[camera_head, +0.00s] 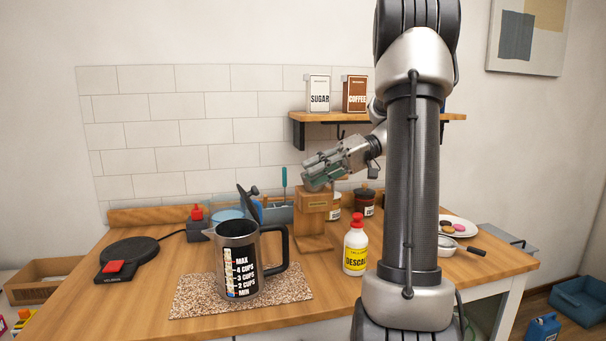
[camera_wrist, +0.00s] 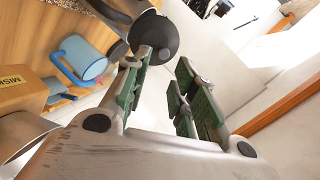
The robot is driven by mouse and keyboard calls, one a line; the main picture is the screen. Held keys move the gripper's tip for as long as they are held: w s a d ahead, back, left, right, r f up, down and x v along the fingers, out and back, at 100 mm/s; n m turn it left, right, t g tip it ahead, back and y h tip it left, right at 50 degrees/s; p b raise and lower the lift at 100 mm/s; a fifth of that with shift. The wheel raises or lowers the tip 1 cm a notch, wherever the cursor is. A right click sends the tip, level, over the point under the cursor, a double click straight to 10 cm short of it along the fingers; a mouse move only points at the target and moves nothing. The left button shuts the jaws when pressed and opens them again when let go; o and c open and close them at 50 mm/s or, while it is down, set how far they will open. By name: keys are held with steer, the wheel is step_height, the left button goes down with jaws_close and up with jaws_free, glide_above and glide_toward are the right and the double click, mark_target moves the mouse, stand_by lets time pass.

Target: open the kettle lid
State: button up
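The kettle (camera_head: 228,257) is a steel jug with a black level scale and a black handle on its right. It stands upright on a speckled mat. Its dark lid (camera_head: 247,204) is tilted steeply up above the rim, raised off the mouth. My gripper (camera_head: 313,171) is above and to the right of the kettle, over a wooden stand, apart from the lid in this view. In the wrist view a dark round disc, seemingly the lid (camera_wrist: 155,36), shows beyond my green-padded fingers. The fingers are apart with nothing between them; I cannot tell how near the disc is.
The wooden stand (camera_head: 313,225) is right of the kettle, with a white descaler bottle (camera_head: 356,249) further right. A black base (camera_head: 128,254) with a red switch is at the left. A shelf (camera_head: 375,117) hangs behind.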

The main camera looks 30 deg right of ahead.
steer(key=a+n+g+h, duration=0.1)
steer(key=a+n+g, duration=0.1)
steer(key=s+a+f+n+g+h, duration=0.1)
steer(key=a+n+g, duration=0.1)
steer(key=a+n, duration=0.1)
steer(key=s+a+f+n+g+h, duration=0.1)
steer(key=a+n+g, duration=0.1)
steer(key=a, duration=0.1)
steer(key=shift+s+f, duration=0.15)
jaws_close()
steer(key=w+a+r+n+t+h, duration=0.1)
steer(key=a+r+n+t+h, duration=0.1)
steer(key=a+r+n+h, duration=0.65)
steer(key=w+a+r+n+t+h, duration=0.2)
steer(key=a+r+n+h, duration=0.2)
steer(key=a+n+h, duration=0.95)
steer(key=n+y, duration=0.3)
steer(key=n, duration=0.1)
glide_above(251, 204)
step_height(251, 204, down, 11)
steer(key=shift+w+r, duration=0.1)
